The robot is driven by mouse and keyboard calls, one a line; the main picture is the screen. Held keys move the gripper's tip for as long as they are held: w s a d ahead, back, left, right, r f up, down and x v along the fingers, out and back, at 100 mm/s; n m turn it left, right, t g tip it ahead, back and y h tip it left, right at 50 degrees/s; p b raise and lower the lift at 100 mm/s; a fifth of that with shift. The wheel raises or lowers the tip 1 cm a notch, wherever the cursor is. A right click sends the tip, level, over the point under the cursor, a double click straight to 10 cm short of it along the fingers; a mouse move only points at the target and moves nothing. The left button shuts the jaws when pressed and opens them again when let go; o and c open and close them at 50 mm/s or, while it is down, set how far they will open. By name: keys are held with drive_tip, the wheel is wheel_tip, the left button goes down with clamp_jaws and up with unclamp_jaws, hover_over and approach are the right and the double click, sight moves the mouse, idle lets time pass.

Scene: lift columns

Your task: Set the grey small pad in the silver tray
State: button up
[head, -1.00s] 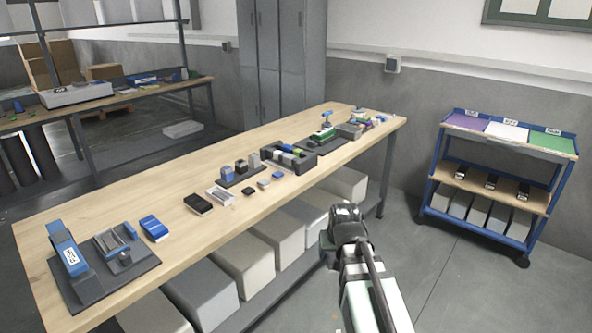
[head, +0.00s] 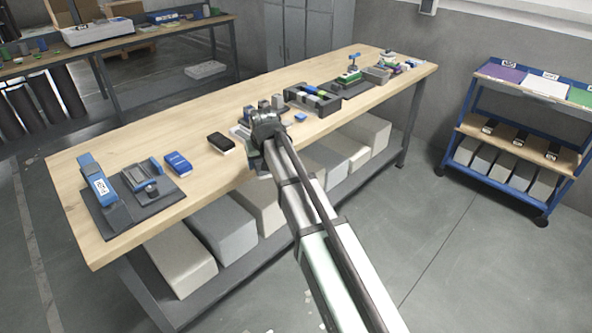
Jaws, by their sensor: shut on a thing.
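My gripper (head: 264,130) is over the front edge of the wooden workbench, among the small parts in the middle. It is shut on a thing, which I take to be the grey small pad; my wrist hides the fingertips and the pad. The silver tray (head: 238,131) lies on the bench just left of my gripper and is mostly covered by it, with only a pale strip showing. I cannot tell whether the gripper touches the tray.
A black-and-white box (head: 221,143) is left of my gripper, and a small blue pad (head: 300,117) is right of it. A dark divided bin (head: 313,98) and upright blocks (head: 277,102) stand behind. A blue-framed cart (head: 520,130) stands at the right.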

drive_tip(key=a+r+n, duration=0.1)
drive_tip(key=a, duration=1.3)
drive_tip(key=a+r+n, duration=0.1)
drive_tip(key=a, duration=0.6)
drive_tip(key=shift+w+r+n+g+y, duration=0.25)
drive_tip(key=shift+r+n+g+y, duration=0.05)
drive_tip(key=shift+y, duration=0.1)
drive_tip(key=s+a, duration=0.1)
drive_tip(key=a, duration=0.5)
drive_tip(key=s+a+r+n, duration=0.1)
drive_tip(key=s+a, duration=0.1)
drive_tip(key=a, duration=0.4)
drive_tip(key=s+a+r+n, duration=0.1)
drive_tip(key=a, duration=0.6)
drive_tip(key=shift+s+r+y, duration=0.2)
drive_tip(key=shift+s+y, duration=0.2)
drive_tip(key=shift+s+a, duration=0.15)
drive_tip(key=shift+a, duration=0.1)
drive_tip(key=shift+f, duration=1.3)
drive_tip(key=shift+f, duration=0.3)
drive_tip(key=o, duration=1.2)
drive_tip(key=shift+c, duration=0.2)
drive_tip(key=shift+o, duration=0.2)
drive_tip(key=shift+o, duration=0.6)
